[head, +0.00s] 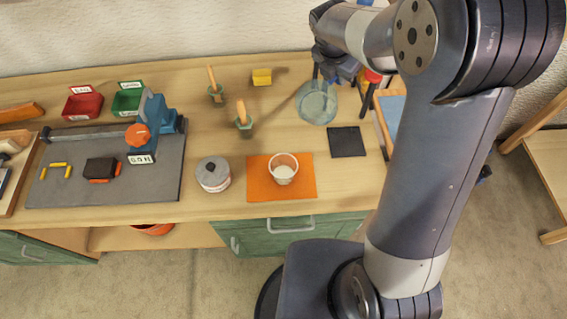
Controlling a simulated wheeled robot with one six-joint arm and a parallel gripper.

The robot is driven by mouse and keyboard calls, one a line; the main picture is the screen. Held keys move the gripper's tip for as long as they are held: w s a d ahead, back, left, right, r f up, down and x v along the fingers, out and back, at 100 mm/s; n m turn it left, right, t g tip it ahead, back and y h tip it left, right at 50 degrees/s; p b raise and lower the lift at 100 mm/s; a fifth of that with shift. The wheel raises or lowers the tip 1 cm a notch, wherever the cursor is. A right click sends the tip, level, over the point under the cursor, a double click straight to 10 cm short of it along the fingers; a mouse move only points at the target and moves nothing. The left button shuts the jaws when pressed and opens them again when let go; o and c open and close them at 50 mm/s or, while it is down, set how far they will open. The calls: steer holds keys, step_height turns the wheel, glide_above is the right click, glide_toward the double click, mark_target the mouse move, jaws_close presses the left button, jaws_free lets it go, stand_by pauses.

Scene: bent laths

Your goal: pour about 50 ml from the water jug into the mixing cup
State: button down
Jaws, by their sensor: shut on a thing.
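The water jug (316,104) is a clear, bluish-grey vessel at the back right of the bench. My gripper (330,73) is at the jug's far side and is shut on it; the fingertips are small and partly hidden by the wrist. I cannot tell whether the jug touches the bench. The mixing cup (284,172) is a clear white-rimmed cup with some pale content. It stands upright on an orange mat (256,188) near the bench's front edge, to the front left of the jug and apart from it.
A grey lidded tin (213,174) stands left of the mat. A dark square pad (347,142) lies right of it. Two brushes in green holders (244,127) stand behind. A blue clamp (151,125) sits on a grey board (150,182). A red-topped tool (372,77) is close beside my gripper.

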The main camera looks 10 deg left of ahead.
mark_target(318, 110)
step_height(318, 110, down, 12)
steer(key=s+a+t, duration=0.1)
steer(key=shift+s+a+r+t+h+b, duration=0.2)
steer(key=shift+s+a+r+t+h, duration=0.2)
steer(key=shift+s+r, duration=0.25)
steer(key=shift+s+a+r+t+h+b, duration=0.25)
steer(key=shift+s+a+r+t+h, duration=0.15)
steer(key=shift+s+r, duration=0.2)
steer(key=shift+s+a+r+t+h+b, duration=0.2)
steer(key=shift+s+a+r+t+h, duration=0.15)
steer(key=shift+s+r, duration=0.3)
steer(key=shift+s, duration=0.1)
steer(key=shift+s+a+r+t+h+b, duration=0.35)
steer(key=shift+s+r+t+b, duration=0.25)
steer(key=shift+b, duration=0.8)
steer(key=shift+s+a+r, duration=0.1)
steer(key=shift+r, duration=0.15)
steer(key=shift+s+a+r+t+h+b, duration=0.3)
steer(key=shift+s+r+t+h+b, duration=0.35)
steer(key=shift+b, duration=0.65)
steer(key=shift+w, duration=0.15)
